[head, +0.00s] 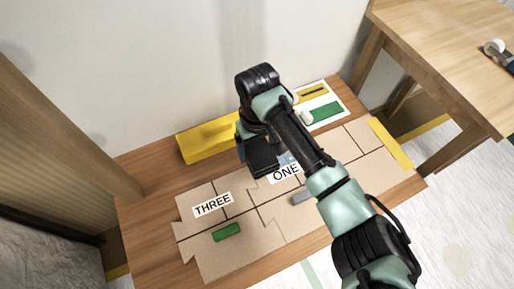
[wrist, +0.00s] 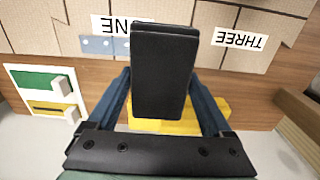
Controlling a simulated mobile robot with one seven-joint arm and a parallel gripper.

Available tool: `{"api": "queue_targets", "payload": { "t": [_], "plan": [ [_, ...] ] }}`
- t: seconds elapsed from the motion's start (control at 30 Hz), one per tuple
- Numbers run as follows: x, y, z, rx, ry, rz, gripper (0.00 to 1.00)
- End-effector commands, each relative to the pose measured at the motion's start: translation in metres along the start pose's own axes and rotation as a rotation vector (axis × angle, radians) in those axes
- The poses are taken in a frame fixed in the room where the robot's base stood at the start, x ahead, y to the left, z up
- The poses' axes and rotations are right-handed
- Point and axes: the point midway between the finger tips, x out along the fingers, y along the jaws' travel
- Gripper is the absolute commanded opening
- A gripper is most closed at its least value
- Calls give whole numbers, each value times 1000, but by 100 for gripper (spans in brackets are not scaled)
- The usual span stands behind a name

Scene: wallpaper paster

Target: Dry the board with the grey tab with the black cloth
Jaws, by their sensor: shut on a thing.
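My gripper (wrist: 164,82) is shut on the black cloth (wrist: 163,72), a dark block-like pad between the two blue fingers. In the head view the cloth (head: 264,164) hangs below the wrist, over the far edge of the cardboard boards, left of the "ONE" label. I cannot tell whether it touches the surface below. The grey tab (head: 302,197) sits on a brown cardboard board right of and nearer than the "ONE" label (head: 286,173). My arm covers part of that board. The grey tab is not seen in the wrist view.
A green tab (head: 227,232) sits on the board near the "THREE" label (head: 212,205). A yellow block (head: 205,138) lies along the wall. A white sheet with a green patch (head: 326,111) is at the back right. A wooden table (head: 440,50) stands to the right.

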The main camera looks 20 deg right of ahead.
Motion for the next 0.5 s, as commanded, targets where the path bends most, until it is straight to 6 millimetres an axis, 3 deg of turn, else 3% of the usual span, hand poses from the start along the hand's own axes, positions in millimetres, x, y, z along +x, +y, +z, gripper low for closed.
{"api": "queue_targets", "payload": {
  "t": [0.3, 0.5],
  "plan": [
    [-4, -1, 2, 3, -3, -1, 26],
    [29, -1, 2, 1, -3, 0, 26]
  ]
}}
